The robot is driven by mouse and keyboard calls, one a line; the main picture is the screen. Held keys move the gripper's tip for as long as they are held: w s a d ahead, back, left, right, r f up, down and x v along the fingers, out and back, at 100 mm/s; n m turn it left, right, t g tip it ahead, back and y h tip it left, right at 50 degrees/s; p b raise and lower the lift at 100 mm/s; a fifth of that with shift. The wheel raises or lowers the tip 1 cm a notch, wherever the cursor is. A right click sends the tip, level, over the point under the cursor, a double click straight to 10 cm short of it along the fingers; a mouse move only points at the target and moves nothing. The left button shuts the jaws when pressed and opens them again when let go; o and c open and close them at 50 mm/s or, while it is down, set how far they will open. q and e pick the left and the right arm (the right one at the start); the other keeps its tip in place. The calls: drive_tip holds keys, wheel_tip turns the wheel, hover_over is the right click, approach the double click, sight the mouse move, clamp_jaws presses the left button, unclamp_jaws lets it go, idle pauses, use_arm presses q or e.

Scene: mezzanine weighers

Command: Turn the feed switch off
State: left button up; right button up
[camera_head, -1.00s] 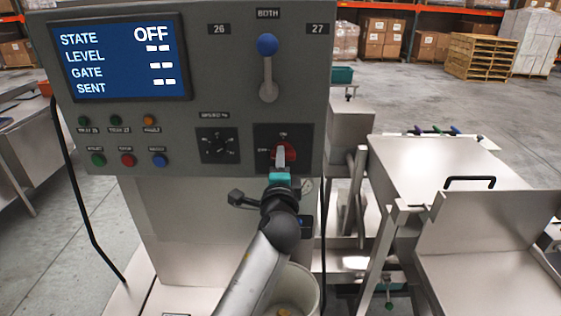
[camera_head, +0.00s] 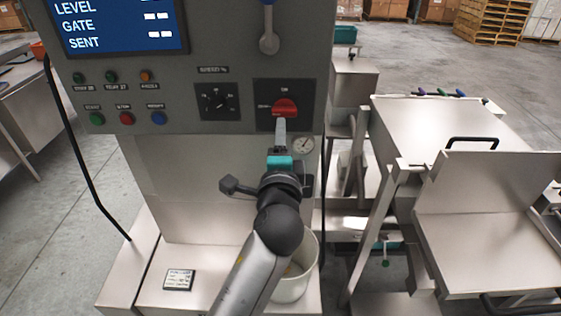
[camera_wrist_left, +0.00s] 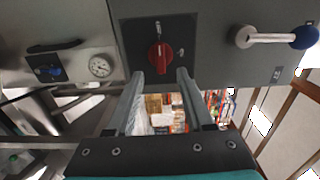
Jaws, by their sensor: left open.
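The red feed switch (camera_head: 285,108) is on a black plate on the grey panel. Its grip lies level, in line with the small label on its left. The wrist view, turned sideways, shows the same red knob (camera_wrist_left: 160,57). My left gripper (camera_head: 280,132) is just below the switch in the head view. In the wrist view its two fingers (camera_wrist_left: 160,76) are spread, with the knob ahead of the tips and a gap around it. Nothing is held. The blue display (camera_head: 120,22) shows dashes for GATE and SENT; its top is cut off. My right gripper is not in view.
A black dial (camera_head: 218,101) and small round buttons (camera_head: 126,118) are left of the switch. A grey lever (camera_head: 268,40) is above it. A gauge (camera_head: 304,145) sits lower right. A pale bucket (camera_head: 296,277) stands below my arm. Steel hoppers fill the right.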

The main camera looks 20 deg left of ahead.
use_arm(q)
drive_tip(key=b+v, duration=0.1)
drive_tip(key=v, duration=0.6)
idle(0.3)
drive_tip(key=s+d+f+n+g+h+b, duration=0.1)
drive_tip(key=d+f+g+h+b, duration=0.15)
drive_tip(key=f, duration=1.55)
drive_tip(key=s+d+f+g+h+b, duration=0.15)
drive_tip(key=f+g+b, duration=0.25)
drive_tip(key=f, duration=1.3)
drive_tip(key=s+a+f+n+g+b, duration=0.1)
drive_tip(key=s+f, duration=0.3)
drive_tip(key=f, duration=0.3)
drive_tip(key=s+f+n+g+h+b, duration=0.15)
drive_tip(key=s+f, duration=0.25)
drive_tip(key=f, duration=0.4)
drive_tip(key=s+a+f+n+g+b, duration=0.1)
drive_tip(key=s+f+g, duration=0.1)
drive_tip(key=s+f, duration=0.4)
drive_tip(key=s+a+f+n+g+b, duration=0.2)
drive_tip(key=s+a+f+n, duration=0.2)
drive_tip(key=s+f, duration=0.5)
drive_tip(key=s+a+f+n+g+b, duration=0.3)
drive_tip(key=s+f, duration=0.5)
drive_tip(key=s, duration=0.6)
drive_tip(key=shift+a+f+n, duration=0.35)
drive_tip(key=shift+a, duration=0.1)
drive_tip(key=shift+s+y, duration=0.1)
drive_tip(key=shift+y, duration=0.15)
